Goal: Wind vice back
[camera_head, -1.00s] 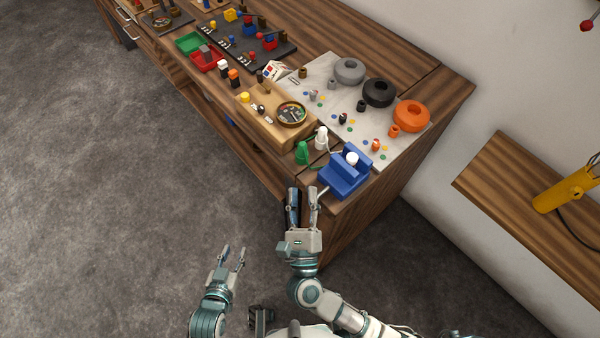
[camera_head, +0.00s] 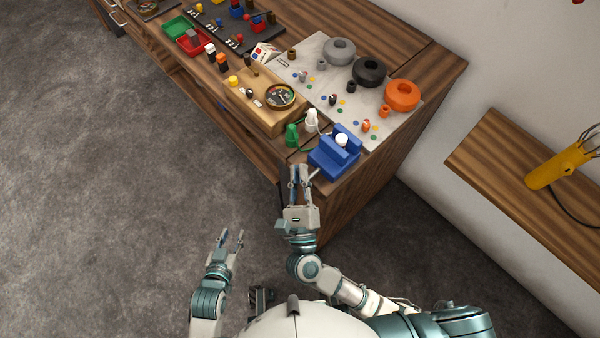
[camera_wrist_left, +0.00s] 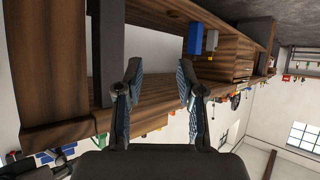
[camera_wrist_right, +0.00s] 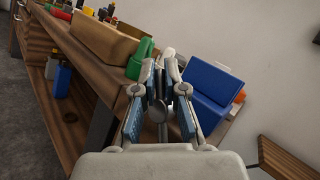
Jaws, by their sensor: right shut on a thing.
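The blue vice (camera_head: 328,162) stands at the near right corner of the wooden bench, with a white round piece (camera_head: 342,140) between its jaws. Its grey metal handle (camera_head: 314,174) sticks out toward me. My right gripper (camera_head: 301,172) is at the handle; in the right wrist view its fingers (camera_wrist_right: 160,85) are shut on the metal handle (camera_wrist_right: 158,110), beside the blue vice body (camera_wrist_right: 212,82). My left gripper (camera_head: 231,238) is open and empty, low in front of the bench and away from the vice. Its spread fingers show in the left wrist view (camera_wrist_left: 160,75).
A green piece (camera_head: 292,135) and a white piece (camera_head: 311,121) stand just left of the vice. Open floor is at the left.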

